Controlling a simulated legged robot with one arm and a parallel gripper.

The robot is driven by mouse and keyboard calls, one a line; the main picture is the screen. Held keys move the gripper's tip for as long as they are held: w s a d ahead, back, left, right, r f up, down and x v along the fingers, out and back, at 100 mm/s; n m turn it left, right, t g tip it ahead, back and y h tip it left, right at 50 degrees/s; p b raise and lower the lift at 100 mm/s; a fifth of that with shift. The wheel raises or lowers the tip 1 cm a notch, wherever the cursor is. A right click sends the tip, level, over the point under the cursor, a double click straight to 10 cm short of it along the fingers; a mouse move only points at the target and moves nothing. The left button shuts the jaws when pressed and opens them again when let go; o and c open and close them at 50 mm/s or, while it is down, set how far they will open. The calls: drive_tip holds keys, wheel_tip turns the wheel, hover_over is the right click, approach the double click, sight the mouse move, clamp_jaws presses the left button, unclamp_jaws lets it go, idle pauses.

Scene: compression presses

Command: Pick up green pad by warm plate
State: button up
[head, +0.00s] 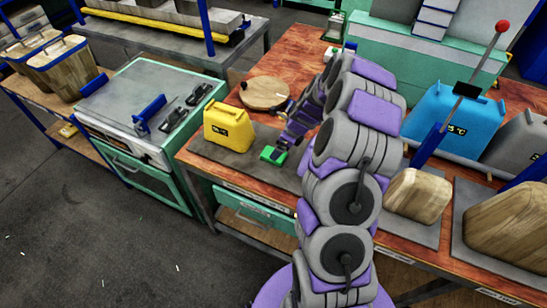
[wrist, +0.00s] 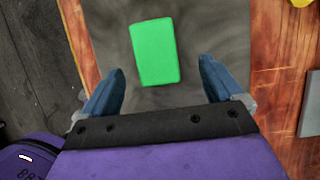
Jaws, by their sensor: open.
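The green pad (wrist: 155,52) is a small bright green block. In the wrist view it lies on a dark grey mat (wrist: 215,25), ahead of my gripper and between the lines of its two blue fingers. My gripper (wrist: 164,82) is open and empty, with the pad just beyond its fingertips. In the head view the green pad (head: 273,154) lies near the front edge of the wooden bench, just below my gripper (head: 283,143). The yellow block marked with a temperature, perhaps the warm plate (head: 229,126), stands to the left of the pad.
A round wooden disc (head: 265,93) lies behind the pad on the wooden bench (head: 300,50). A blue block (head: 455,120) and wooden blocks (head: 418,196) stand on the right, near a red-knobbed lever (head: 490,50). A green-framed cabinet (head: 150,100) stands at left.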

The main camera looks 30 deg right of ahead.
sight(264, 156)
drive_tip(key=b+x, duration=0.1)
drive_tip(key=x, duration=0.1)
drive_tip(key=b+x, duration=0.1)
drive_tip(key=x, duration=0.2)
drive_tip(key=shift+a+f, duration=0.1)
drive_tip(key=shift+a, duration=0.15)
drive_tip(key=shift+f+p, duration=0.2)
drive_tip(key=shift+p, duration=0.25)
idle(0.8)
drive_tip(key=c, duration=1)
